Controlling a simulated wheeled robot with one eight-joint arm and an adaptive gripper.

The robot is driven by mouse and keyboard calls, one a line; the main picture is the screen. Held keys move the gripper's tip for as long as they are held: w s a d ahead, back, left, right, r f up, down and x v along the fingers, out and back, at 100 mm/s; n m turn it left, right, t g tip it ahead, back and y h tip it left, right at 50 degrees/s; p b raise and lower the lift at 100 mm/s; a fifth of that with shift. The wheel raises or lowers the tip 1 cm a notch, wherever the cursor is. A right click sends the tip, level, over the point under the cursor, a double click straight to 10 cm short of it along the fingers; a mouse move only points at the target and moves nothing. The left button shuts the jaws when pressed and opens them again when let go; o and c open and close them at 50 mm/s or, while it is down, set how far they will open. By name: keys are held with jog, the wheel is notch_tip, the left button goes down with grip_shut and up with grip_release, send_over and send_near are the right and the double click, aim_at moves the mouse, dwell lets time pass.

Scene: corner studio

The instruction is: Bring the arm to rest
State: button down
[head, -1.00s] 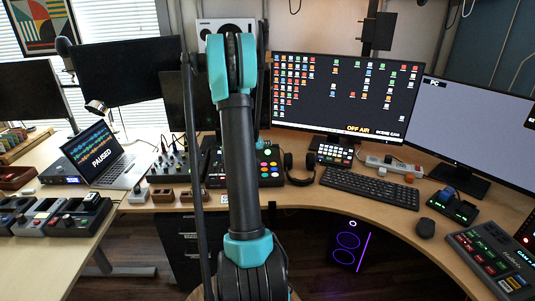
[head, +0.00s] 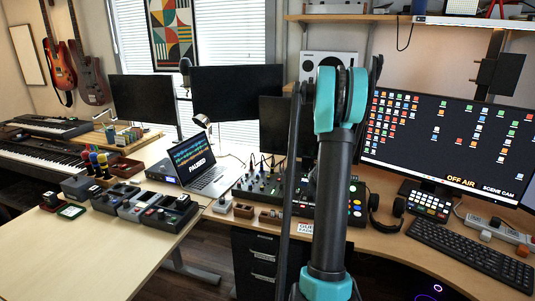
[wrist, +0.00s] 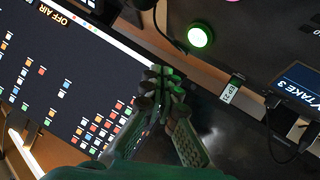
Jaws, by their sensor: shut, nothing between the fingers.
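My arm (head: 330,190) stands raised in the middle of the head view, a dark link with teal joints, its upper joint (head: 341,97) in front of the back wall. My gripper does not show in the head view. In the wrist view my gripper (wrist: 163,78) has its fingers together, with nothing between them. The fingers show against the dark monitor edge and a dark surface, and I see no contact with anything.
The monitor (head: 447,141) reading OFF AIR stands right of my arm; it also shows tilted in the wrist view (wrist: 62,75). A laptop (head: 198,165), a mixer (head: 262,188) and a keyboard (head: 470,253) lie on the desk. A green light (wrist: 200,37) glows near my gripper in the picture.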

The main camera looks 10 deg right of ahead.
jog(key=s+a+f+n+y, duration=0.1)
jog(key=s+a+n+y, duration=0.2)
jog(key=s+a, duration=0.6)
jog(key=s+a+f+n+y, duration=0.2)
jog(key=s+a+y, duration=0.3)
jog(key=a, duration=1.3)
jog(key=s+a+f+n+g+y, duration=0.1)
jog(key=s+a+f+n+y, duration=0.1)
jog(key=s+a, duration=1.1)
jog(key=shift+a+f+n+y, duration=0.2)
jog(key=shift+a+n+y, duration=0.65)
jog(key=shift+y, duration=0.25)
